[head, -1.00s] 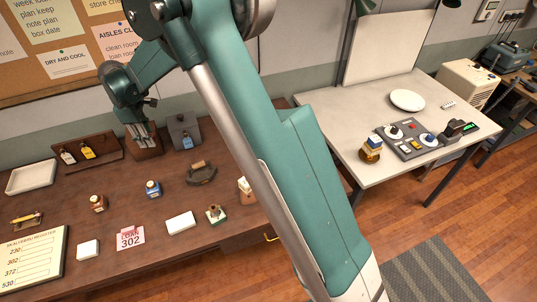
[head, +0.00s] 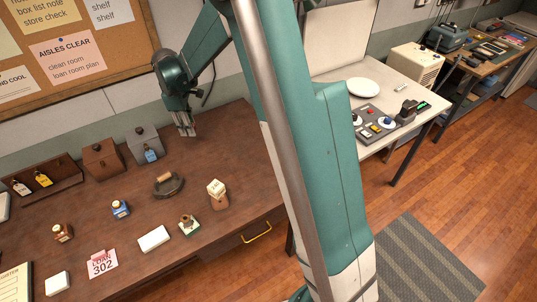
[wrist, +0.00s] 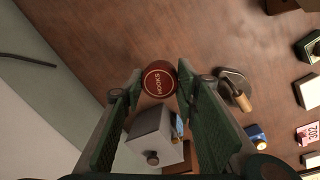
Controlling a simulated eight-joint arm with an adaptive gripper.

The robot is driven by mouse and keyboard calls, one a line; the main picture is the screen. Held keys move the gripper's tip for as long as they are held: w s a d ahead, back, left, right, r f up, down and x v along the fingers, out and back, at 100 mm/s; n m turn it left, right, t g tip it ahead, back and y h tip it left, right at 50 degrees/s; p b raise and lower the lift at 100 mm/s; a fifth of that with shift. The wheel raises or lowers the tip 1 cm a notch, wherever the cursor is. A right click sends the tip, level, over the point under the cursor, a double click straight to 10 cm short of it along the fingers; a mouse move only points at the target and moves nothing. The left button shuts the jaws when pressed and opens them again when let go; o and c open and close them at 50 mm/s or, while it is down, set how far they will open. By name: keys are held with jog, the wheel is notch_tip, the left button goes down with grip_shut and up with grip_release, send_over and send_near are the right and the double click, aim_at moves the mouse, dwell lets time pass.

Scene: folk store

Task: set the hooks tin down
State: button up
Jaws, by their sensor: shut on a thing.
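The hooks tin (wrist: 159,79) shows in the wrist view as a dark red round tin, its lid lettered HOOKS, seen from above between the fingertips. My gripper (wrist: 157,88) is shut on it. In the head view my gripper (head: 188,130) points down over the back of the brown desk (head: 215,150), right of the grey box (head: 141,139). The tin cannot be made out in that view. I cannot tell whether its bottom touches the desk.
A brown box (head: 103,160) and a rack with bottles (head: 42,184) stand left of the grey box. A dark object with a wooden handle (head: 168,186) lies in front. Bare desk surrounds my gripper to the right and front. The wall runs close behind.

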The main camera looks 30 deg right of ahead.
jog(key=s+d+m, duration=0.1)
jog(key=s+d, duration=0.2)
jog(key=d, duration=0.5)
jog(key=s+d+m, duration=0.1)
jog(key=s+d, duration=0.2)
jog(key=d, duration=0.4)
jog(key=m, duration=0.2)
send_over(268, 154)
jog(key=shift+d+f, duration=0.1)
jog(key=shift+f, duration=2.7)
jog(key=shift+f, duration=2.9)
jog(key=shift+f, duration=0.1)
jog(key=shift+f, duration=2)
jog(key=shift+f+b, duration=0.2)
jog(key=shift+b, duration=0.2)
jog(key=o, duration=0.9)
jog(key=shift+r, duration=0.1)
